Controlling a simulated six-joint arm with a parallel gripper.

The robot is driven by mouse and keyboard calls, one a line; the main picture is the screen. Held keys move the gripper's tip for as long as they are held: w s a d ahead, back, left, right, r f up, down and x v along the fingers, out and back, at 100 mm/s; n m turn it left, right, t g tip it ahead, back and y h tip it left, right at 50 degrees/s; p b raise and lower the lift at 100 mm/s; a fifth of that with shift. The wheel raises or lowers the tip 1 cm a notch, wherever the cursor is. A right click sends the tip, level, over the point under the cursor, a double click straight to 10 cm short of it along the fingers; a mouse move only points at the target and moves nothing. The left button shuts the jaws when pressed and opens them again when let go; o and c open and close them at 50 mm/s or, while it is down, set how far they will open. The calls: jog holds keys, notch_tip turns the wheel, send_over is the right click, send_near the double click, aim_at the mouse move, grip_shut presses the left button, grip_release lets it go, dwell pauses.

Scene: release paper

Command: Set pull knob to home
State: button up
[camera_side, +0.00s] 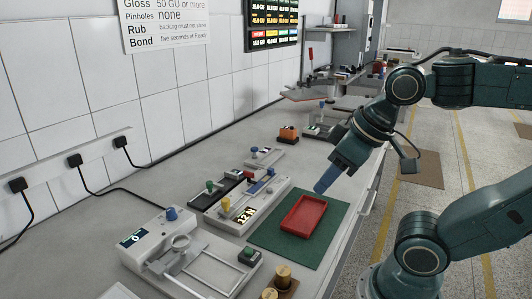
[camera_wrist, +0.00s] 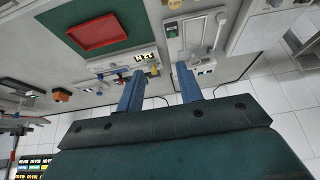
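A long pale device (camera_side: 262,207) with a "12 N" label stands mid-bench. It carries a yellow knob (camera_side: 225,204) near its front end and a blue knob (camera_side: 271,172) further back. A green knob (camera_side: 210,186) stands on a dark strip beside it. I cannot tell for sure which is the pull knob. The "12 N" label (camera_wrist: 145,57) also shows in the wrist view, beyond my fingers. My gripper (camera_side: 320,188) hangs above the bench, right of the device and apart from the knobs. In the wrist view its two blue fingers (camera_wrist: 160,70) are spread with nothing between them.
A red tray (camera_side: 303,217) lies on a green mat (camera_side: 268,233) below my gripper. A white instrument (camera_side: 150,245) with a blue knob and a green button stands front left. Brass weights (camera_side: 275,285) sit at the front edge. An orange block (camera_side: 288,134) stands further back.

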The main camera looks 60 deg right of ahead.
jog(key=shift+o, duration=0.2)
jog(key=shift+o, duration=0.8)
jog(key=m+g, duration=0.2)
jog(key=g, duration=0.4)
send_over(225, 200)
notch_tip(225, 200, down, 6)
jog(key=shift+d, duration=0.1)
notch_tip(225, 200, down, 14)
jog(key=shift+r, duration=0.15)
